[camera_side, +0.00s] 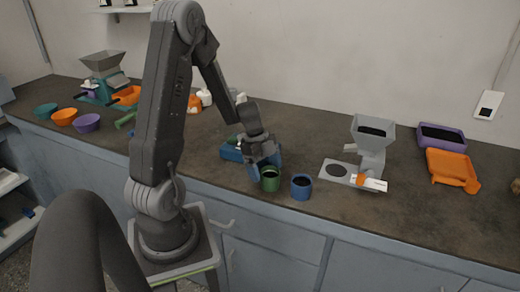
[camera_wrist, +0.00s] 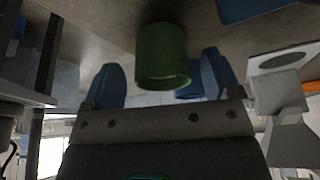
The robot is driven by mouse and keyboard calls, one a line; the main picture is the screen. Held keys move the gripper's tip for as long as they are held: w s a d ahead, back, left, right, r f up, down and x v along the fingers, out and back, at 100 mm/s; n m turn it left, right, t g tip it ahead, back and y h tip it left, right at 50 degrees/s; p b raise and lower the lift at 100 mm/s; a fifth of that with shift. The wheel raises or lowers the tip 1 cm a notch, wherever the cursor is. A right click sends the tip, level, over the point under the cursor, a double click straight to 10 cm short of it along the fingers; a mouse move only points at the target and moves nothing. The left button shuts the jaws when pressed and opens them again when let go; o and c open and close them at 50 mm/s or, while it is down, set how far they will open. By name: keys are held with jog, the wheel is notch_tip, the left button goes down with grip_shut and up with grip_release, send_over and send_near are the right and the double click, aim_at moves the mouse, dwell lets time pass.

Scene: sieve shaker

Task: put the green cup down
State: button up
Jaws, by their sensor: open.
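The green cup (camera_side: 270,181) stands upright on the counter near its front edge. In the wrist view the green cup (camera_wrist: 162,55) shows between my two blue fingers, with a gap visible on each side. My gripper (camera_side: 262,171) is open around or just behind the cup; the side view does not show whether a finger touches it. In the wrist view my gripper (camera_wrist: 160,82) has its fingers spread wide.
A blue cup (camera_side: 301,187) stands close to the right of the green cup. A grey hopper device (camera_side: 371,145) on a light plate is further right. Orange (camera_side: 452,170) and purple (camera_side: 442,136) trays lie at the far right. Several bowls (camera_side: 65,117) sit at left.

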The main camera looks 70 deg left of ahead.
jog(key=v, duration=0.9)
jog(key=s+d+r+n+t+y, duration=0.1)
jog(key=s+d+r+n, duration=0.1)
jog(key=d+r+n, duration=0.2)
jog(key=s+d+r+n+t+y, duration=0.1)
jog(key=s+d+r+n, duration=0.2)
jog(key=d, duration=0.8)
jog(key=s+d+r+n+t+y, duration=0.2)
jog(key=d+r+n, duration=0.3)
jog(key=d, duration=0.3)
jog(key=shift+s+n, duration=0.4)
jog(key=shift+n, duration=0.3)
